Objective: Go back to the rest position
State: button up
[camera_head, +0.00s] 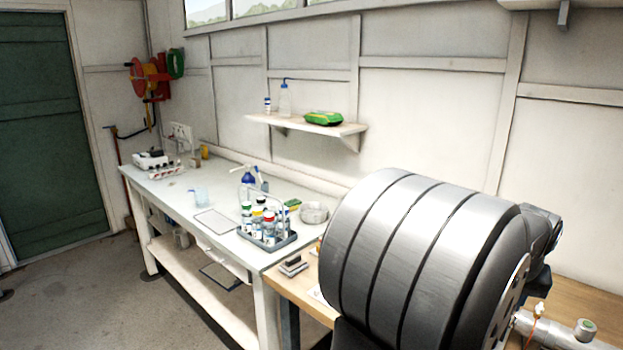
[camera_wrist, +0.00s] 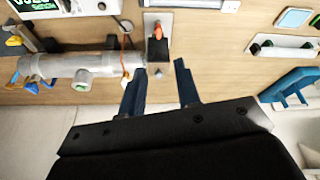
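My gripper (camera_wrist: 160,69) shows in the wrist view with its two dark fingers apart and nothing between them. Beyond the fingertips is the wooden bench top (camera_wrist: 215,60). A metal reactor tube (camera_wrist: 85,65) with side ports lies on the bench to the left of the fingers. A red-orange lever (camera_wrist: 157,32) on a dark block and metal plate is just past the fingertips, apart from them as far as I can tell. In the head view, part of the tube (camera_head: 555,333) shows at the lower right. I cannot make out the gripper fingers there.
A blue holder (camera_wrist: 292,88) is at the right in the wrist view. In the head view, a bottle rack (camera_head: 281,241) stands on the white bench (camera_head: 170,192). A shelf (camera_head: 345,129) holds a green pack (camera_head: 323,118). Floor space at the left is clear.

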jog(key=w+d+f+n+g+y, duration=0.1)
jog(key=w+d+f+n+g, duration=0.1)
jog(key=w+f+n, duration=0.3)
jog(key=shift+f+n+y, duration=0.4)
jog(key=shift+f+n, duration=1.8)
jog(key=o, duration=1.5)
jog(key=shift+s, duration=0.1)
jog(key=shift+o, duration=0.2)
jog(key=s+d+r+n+g, duration=0.1)
jog(key=s+d+r+n, duration=0.15)
jog(key=s+r, duration=0.6)
jog(key=s+d+r+n, duration=0.25)
jog(key=s+r, duration=0.35)
jog(key=s, duration=0.5)
notch_tip(320, 180, down, 10)
jog(key=shift+w+a+r+y, duration=0.15)
jog(key=shift+w+a+y, duration=0.15)
jog(key=shift+a, duration=0.05)
